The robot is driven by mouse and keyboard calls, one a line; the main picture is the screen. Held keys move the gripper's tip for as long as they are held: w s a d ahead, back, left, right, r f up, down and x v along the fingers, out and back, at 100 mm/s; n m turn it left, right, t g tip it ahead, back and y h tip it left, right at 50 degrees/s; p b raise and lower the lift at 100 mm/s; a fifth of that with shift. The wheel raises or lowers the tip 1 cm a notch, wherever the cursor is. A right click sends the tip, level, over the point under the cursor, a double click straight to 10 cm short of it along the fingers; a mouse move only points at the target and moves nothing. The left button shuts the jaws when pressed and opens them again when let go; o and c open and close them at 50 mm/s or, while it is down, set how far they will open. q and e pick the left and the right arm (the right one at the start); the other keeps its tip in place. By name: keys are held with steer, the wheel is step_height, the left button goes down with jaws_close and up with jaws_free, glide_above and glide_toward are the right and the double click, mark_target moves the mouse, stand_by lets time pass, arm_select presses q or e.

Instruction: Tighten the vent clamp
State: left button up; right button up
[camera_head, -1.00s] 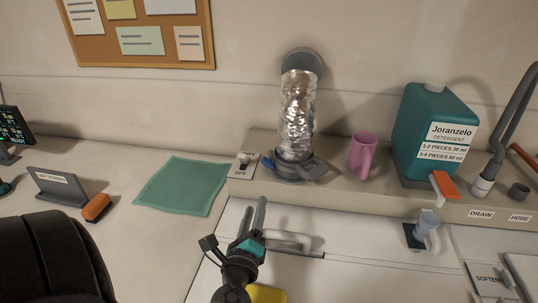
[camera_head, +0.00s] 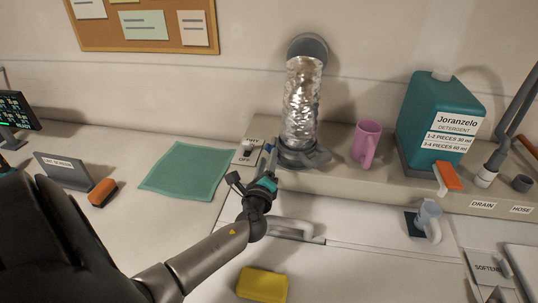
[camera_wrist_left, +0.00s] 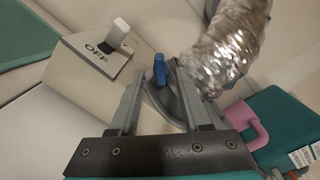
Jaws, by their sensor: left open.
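The vent clamp (camera_head: 300,154) is a dark grey ring around the foot of the silver foil duct (camera_head: 300,105), on the raised ledge. In the left wrist view a blue tab (camera_wrist_left: 159,70) sticks up at the clamp's grey band (camera_wrist_left: 168,103). My left gripper (camera_head: 268,160) is at the left side of the clamp. In the wrist view my left gripper (camera_wrist_left: 154,78) is open, and the blue tab stands between its fingertips, with no closed grip on it. The fingers partly hide the band. My right gripper is not clearly in view.
An ON/OFF switch (camera_head: 247,152) is close left of the clamp. A pink mug (camera_head: 366,143) and a teal detergent jug (camera_head: 440,115) stand to the right. A bar handle (camera_head: 290,229) and yellow block (camera_head: 262,284) are below. A green mat (camera_head: 185,171) lies left.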

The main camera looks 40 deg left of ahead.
arm_select(q)
steer(key=shift+x, duration=1.15)
jaws_close()
